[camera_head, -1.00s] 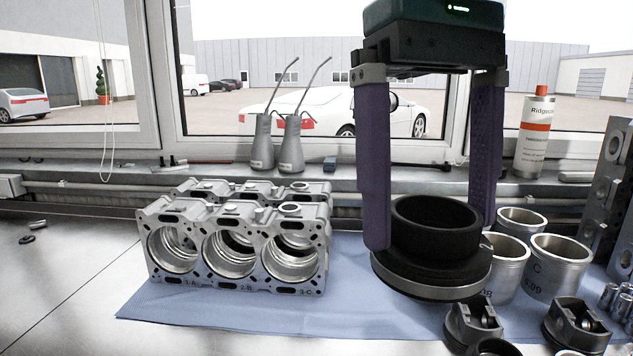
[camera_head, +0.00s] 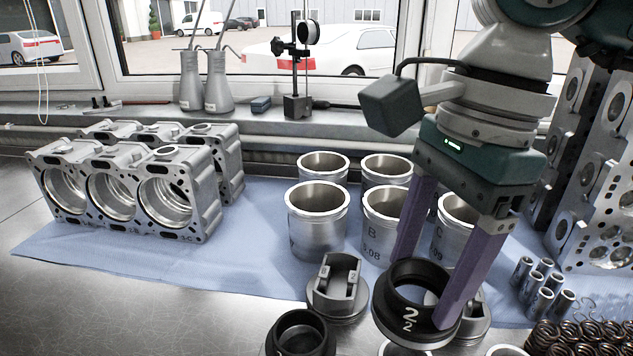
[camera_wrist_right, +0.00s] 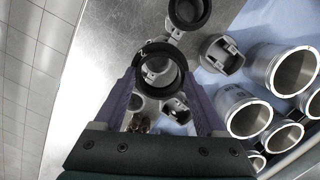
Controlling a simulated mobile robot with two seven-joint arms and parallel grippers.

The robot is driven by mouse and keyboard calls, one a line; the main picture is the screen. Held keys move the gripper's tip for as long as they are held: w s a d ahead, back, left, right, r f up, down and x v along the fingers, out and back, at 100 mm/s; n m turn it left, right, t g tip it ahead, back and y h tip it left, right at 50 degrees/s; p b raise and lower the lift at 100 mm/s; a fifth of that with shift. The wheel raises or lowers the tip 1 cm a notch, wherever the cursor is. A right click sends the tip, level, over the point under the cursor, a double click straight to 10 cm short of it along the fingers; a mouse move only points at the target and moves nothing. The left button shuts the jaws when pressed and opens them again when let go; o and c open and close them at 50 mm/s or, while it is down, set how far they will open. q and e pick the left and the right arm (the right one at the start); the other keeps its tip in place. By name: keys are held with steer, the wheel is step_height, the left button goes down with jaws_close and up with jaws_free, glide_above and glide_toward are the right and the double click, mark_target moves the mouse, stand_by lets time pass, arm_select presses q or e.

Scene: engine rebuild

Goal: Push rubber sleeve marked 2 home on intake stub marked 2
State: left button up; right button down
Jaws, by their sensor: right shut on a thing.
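A black rubber sleeve (camera_head: 433,329), with a white 2 above a second 2 on its near side, is between the fingers of my right gripper (camera_head: 425,289). The fingers are shut on it from both sides. In the right wrist view the same sleeve (camera_wrist_right: 181,68) sits between the fingertips, and metal parts show through its opening. A second black sleeve (camera_head: 302,334) stands to the left at the bottom edge, apart from the gripper; no number on it is readable. I cannot identify the intake stub marked 2. Metal shows just below the held sleeve. My left gripper is not in view.
Several metal cylinder liners (camera_head: 318,222) stand on the blue cloth behind the sleeve. A piston (camera_head: 338,290) is close on its left. The engine block (camera_head: 125,190) is at the left.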

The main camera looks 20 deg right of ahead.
mark_target(423, 314)
steer(key=shift+s+d+f+m, duration=0.15)
steer(key=shift+d+f+m, duration=0.1)
steer(key=shift+f+m, duration=0.75)
steer(key=shift+f+b, duration=1.65)
steer(key=shift+f, duration=0.4)
steer(key=shift+r, duration=0.2)
steer(key=shift+f+b, duration=0.2)
steer(key=shift+b, duration=0.25)
steer(key=shift+f+b, duration=0.6)
steer(key=shift+b, duration=0.1)
steer(key=shift+f, duration=0.2)
steer(key=shift+f+b, duration=0.3)
steer(key=shift+b, duration=0.3)
